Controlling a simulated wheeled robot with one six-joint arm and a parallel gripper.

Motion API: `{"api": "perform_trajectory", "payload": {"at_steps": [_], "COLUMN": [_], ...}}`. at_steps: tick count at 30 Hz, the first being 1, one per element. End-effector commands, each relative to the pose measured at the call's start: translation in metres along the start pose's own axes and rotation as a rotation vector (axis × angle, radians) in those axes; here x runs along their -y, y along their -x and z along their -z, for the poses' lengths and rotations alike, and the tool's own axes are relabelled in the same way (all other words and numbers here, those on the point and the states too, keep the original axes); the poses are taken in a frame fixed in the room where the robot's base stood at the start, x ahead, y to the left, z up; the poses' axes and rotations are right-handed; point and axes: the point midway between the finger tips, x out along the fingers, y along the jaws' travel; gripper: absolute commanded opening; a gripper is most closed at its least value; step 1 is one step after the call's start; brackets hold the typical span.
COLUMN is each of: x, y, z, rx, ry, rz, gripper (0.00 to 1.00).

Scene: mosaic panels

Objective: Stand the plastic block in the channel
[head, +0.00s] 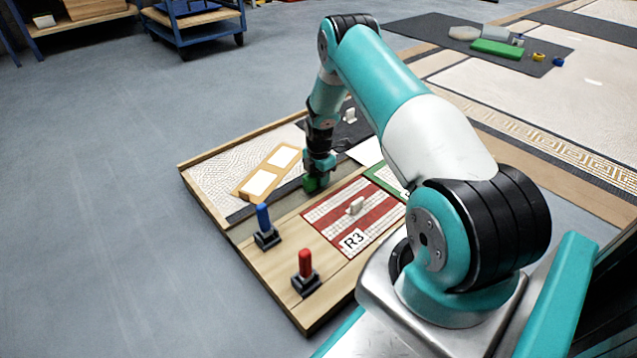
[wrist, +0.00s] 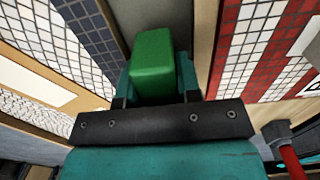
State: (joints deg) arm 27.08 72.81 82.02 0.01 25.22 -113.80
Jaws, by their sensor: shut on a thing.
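A green plastic block (head: 311,184) is held at the end of my gripper (head: 318,168) in the head view, over or in the grey channel (head: 283,205). In the wrist view the green block (wrist: 153,62) sits between the two teal fingers of my gripper (wrist: 154,88), which is shut on it. The grey channel (wrist: 168,16) shows beyond the block, between a dark tiled band and a wooden strip. The block's lower end is hidden, so I cannot tell whether it touches the channel floor.
A red-and-white panel marked R3 (head: 325,222) with a white handle lies on the near side of the channel. A tan frame (head: 268,172) lies on the far-left mosaic. Blue (head: 264,222) and red (head: 305,265) upright handles stand at the board's front left.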

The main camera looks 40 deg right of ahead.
Motion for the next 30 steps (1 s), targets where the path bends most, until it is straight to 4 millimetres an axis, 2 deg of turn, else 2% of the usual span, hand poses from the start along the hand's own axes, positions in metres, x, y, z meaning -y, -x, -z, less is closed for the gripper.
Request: {"api": "perform_trajectory", "payload": {"at_steps": [22, 23, 25, 26, 30], "x": [-0.001, -0.001, -0.001, -0.001, -0.001], "y": [-0.013, -0.013, -0.013, -0.013, -0.013], "z": [0.0, 0.0, 0.0, 0.0, 0.0], "rx": [0.001, 0.001, 0.001, 0.001, 0.001], "ry": [0.0, 0.0, 0.0, 0.0, 0.0], "rz": [-0.002, -0.001, -0.001, -0.001, -0.001], "gripper": [0.08, 0.36, 0.52, 0.57, 0.57]}}
